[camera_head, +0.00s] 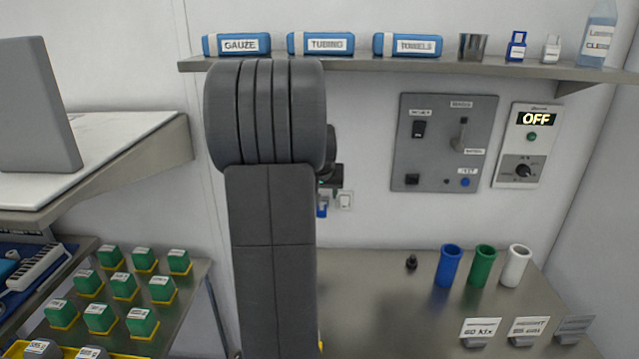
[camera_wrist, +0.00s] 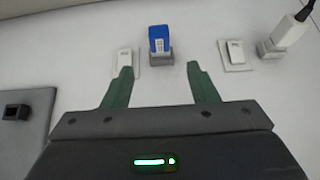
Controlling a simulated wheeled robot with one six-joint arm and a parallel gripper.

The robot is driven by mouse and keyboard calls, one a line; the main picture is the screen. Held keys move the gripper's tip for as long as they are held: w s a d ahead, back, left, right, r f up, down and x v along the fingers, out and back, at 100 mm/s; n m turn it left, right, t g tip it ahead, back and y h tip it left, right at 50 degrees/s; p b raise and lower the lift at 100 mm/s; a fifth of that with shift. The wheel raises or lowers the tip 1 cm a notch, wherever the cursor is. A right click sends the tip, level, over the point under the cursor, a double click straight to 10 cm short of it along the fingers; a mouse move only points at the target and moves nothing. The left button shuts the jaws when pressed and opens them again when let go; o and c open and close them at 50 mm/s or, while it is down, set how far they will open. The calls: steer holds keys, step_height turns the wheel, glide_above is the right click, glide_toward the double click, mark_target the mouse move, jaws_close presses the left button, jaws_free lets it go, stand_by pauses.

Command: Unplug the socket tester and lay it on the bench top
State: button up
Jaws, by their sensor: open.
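The socket tester (camera_wrist: 160,39) is a small blue block with a white label, seated in a grey wall socket (camera_wrist: 160,57). In the wrist view it lies just beyond my gripper (camera_wrist: 160,70), roughly centred between the two green fingertips. My gripper is open and empty, and the fingers appear apart from the tester. In the head view the tester (camera_head: 322,207) shows as a small blue piece low on the wall, partly hidden by my arm. The bench top (camera_head: 375,305) lies below it, grey, its left part hidden behind my arm.
White switches (camera_wrist: 125,60) (camera_wrist: 236,52) flank the tester, and a white plug with a black cable (camera_wrist: 284,32) is further right. Three cups, blue (camera_head: 449,265), green (camera_head: 483,265) and white (camera_head: 515,265), and a black knob-like piece (camera_head: 411,262) stand on the bench. Its middle is clear.

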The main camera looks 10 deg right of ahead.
steer(key=p+x, duration=0.1)
steer(key=x, duration=0.8)
jaws_close()
steer(key=shift+r+g+p, duration=0.2)
steer(key=shift+g+p, duration=0.3)
steer(key=shift+p, duration=1.25)
steer(key=shift+s+a+b, duration=0.1)
steer(key=shift+s+b, duration=0.4)
steer(key=shift+b, duration=0.05)
steer(key=shift+s+b, duration=0.3)
steer(key=shift+s, duration=0.05)
stand_by(0.5)
steer(key=shift+s+a, duration=0.1)
steer(key=shift+s, duration=0.1)
steer(key=shift+s+b, duration=0.3)
